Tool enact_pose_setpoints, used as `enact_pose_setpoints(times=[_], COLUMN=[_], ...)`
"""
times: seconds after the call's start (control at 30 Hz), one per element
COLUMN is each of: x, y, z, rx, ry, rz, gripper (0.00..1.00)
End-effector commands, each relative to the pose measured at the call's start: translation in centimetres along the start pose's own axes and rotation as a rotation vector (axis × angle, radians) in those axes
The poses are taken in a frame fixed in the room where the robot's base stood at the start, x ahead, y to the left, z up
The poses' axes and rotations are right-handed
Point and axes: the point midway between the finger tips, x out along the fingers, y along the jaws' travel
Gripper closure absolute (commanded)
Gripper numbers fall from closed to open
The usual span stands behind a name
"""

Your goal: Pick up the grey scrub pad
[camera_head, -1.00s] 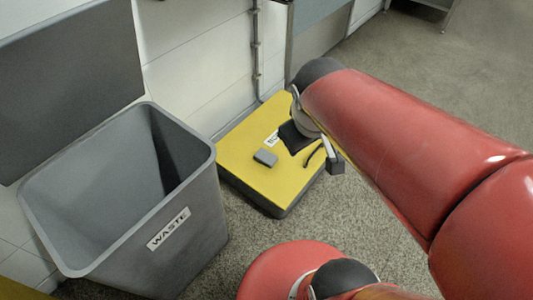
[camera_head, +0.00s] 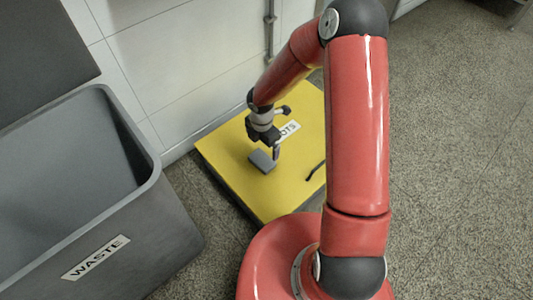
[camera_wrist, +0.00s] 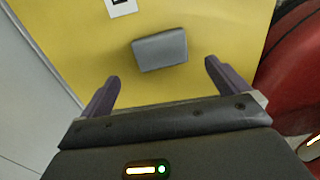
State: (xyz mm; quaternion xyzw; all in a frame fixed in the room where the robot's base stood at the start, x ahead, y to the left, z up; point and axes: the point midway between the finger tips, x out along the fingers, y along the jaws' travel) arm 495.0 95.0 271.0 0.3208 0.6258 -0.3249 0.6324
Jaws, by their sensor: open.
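The grey scrub pad (camera_head: 261,161) is a small grey block lying on the yellow top of a low platform (camera_head: 235,184). In the wrist view the pad (camera_wrist: 160,51) lies in front of my gripper, between the lines of the two fingers and a little beyond their tips. My gripper (camera_wrist: 160,72) is open with nothing between its fingers. In the head view my gripper (camera_head: 268,150) hangs just above the pad and hides part of the platform behind it.
A grey bin labelled WASTE (camera_head: 95,258) stands left of the platform. A white tiled wall (camera_head: 165,60) is behind. A thin dark curved item (camera_head: 315,171) and a white label (camera_head: 289,130) are on the yellow top. Speckled floor (camera_head: 450,150) is clear to the right.

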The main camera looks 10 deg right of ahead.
Motion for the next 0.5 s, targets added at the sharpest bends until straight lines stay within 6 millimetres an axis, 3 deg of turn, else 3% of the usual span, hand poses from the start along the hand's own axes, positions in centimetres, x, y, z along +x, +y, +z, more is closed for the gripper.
enact_pose_setpoints(times=[0.5], x=[5.6], y=[0.0], z=[-0.6], rx=[-0.031], ry=[0.013], rz=[-0.001], gripper=[0.00])
